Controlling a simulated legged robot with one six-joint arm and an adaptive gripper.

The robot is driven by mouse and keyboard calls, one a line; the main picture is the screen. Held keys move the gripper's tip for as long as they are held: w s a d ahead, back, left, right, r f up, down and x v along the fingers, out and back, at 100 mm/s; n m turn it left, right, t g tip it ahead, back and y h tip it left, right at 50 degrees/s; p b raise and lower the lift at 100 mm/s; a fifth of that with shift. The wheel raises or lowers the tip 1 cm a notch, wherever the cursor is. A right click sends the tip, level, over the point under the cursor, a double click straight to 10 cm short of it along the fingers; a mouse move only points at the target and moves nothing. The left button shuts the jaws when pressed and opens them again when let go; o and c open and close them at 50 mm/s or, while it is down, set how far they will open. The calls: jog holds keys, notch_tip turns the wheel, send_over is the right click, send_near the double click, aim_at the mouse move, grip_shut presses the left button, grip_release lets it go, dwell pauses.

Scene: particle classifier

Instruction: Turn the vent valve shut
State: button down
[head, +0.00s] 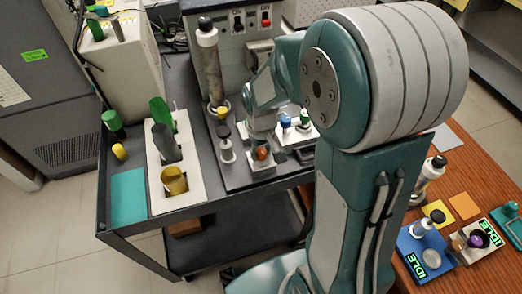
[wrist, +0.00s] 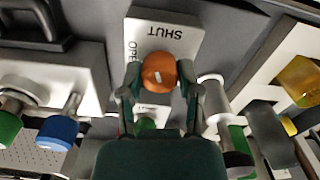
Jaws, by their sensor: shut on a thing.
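The vent valve's orange knob (wrist: 158,72) is in the middle of the wrist view, with a short white mark on its face. It sits on a pale plate (wrist: 190,38) lettered SHUT above the knob and OPEN at its left; the letters look upside down or turned here. My gripper (wrist: 159,80) is shut on the knob, one finger at each side. In the head view the orange knob (head: 262,154) shows small at the front of the dark bench, under my gripper (head: 262,143). The exact direction of the white mark is hard to tell.
Beside the knob in the wrist view are a blue-capped part (wrist: 58,133), a green-capped part (wrist: 8,128) and a yellow cup (wrist: 300,80). In the head view a tall clear column (head: 211,65) stands behind, and a white rack (head: 178,190) stands left.

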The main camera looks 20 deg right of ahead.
aim_at(260, 151)
jog(key=shift+f+m, duration=0.1)
jog(key=shift+m, duration=1.9)
jog(key=shift+s, duration=0.1)
jog(key=shift+c, duration=1.5)
grip_release()
jog(key=shift+r, duration=0.45)
notch_tip(260, 151, up, 11)
jog(key=shift+a, duration=0.1)
